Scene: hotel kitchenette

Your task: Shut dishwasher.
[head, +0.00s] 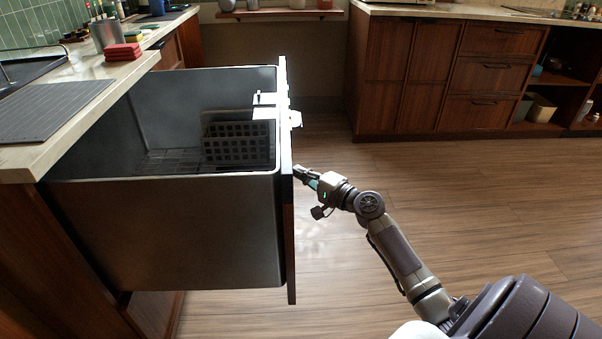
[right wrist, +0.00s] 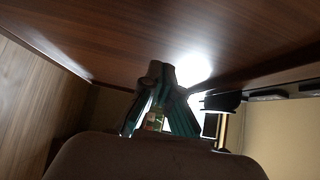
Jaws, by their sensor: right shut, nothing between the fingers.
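The dishwasher (head: 190,230) is a deep grey drawer pulled out from under the counter, with its front panel (head: 289,240) facing right. A dark rack with a basket (head: 238,143) is inside it. My right gripper (head: 299,171) is shut and empty, its tips at the outer face of the front panel. In the right wrist view the closed fingers (right wrist: 157,75) are against or very near the wooden face of the panel (right wrist: 180,35); I cannot tell whether they touch. My left gripper is not in view.
The counter (head: 135,72) above the drawer holds a grey drying mat (head: 52,112), red sponges (head: 123,51) and a utensil holder (head: 106,36). Wooden cabinets (head: 440,80) stand at the back right. The wood floor (head: 450,200) right of the drawer is clear.

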